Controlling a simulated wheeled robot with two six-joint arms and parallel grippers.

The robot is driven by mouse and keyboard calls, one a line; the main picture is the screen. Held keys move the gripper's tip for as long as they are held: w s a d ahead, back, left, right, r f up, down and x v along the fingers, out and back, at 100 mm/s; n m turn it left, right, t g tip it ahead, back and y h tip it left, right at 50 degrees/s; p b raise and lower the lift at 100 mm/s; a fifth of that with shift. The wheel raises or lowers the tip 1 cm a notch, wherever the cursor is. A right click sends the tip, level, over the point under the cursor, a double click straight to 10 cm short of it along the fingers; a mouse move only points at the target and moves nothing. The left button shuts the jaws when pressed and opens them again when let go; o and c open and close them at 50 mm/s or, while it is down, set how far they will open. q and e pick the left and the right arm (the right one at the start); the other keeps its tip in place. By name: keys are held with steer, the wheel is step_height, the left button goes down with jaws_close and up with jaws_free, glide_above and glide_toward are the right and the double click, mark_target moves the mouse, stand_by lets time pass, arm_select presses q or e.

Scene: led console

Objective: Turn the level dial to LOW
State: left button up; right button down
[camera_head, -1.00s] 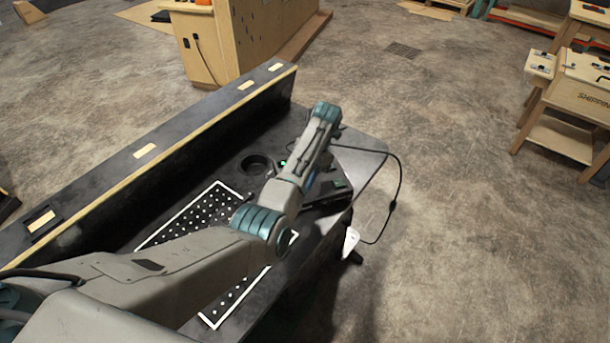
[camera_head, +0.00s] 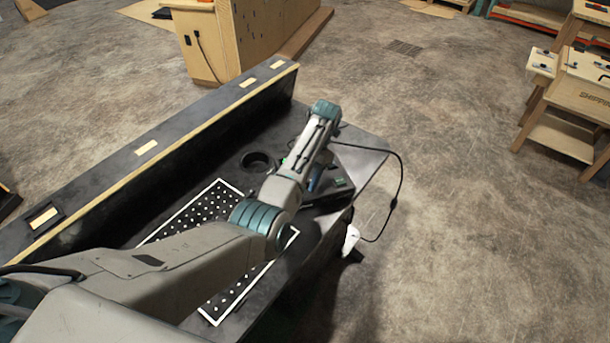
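The dark console (camera_head: 339,192) lies on the black table, mostly hidden behind my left arm. Only its right part shows, with a small green light or mark on it. The level dial cannot be made out. My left arm reaches in from the lower left and bends over the console; its gripper is hidden behind the arm's own links. My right gripper does not show.
A white-bordered dotted panel (camera_head: 224,311) lies on the table under my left arm. A round black holder (camera_head: 257,162) stands behind the arm. A raised ledge (camera_head: 120,180) runs along the table's left side. A black cable (camera_head: 399,172) loops off the right edge.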

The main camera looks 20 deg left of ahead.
arm_select(q)
steer(key=p+v, duration=0.4)
steer(key=v, duration=0.6)
steer(key=shift+r, duration=0.35)
steer(key=shift+w+d, duration=0.1)
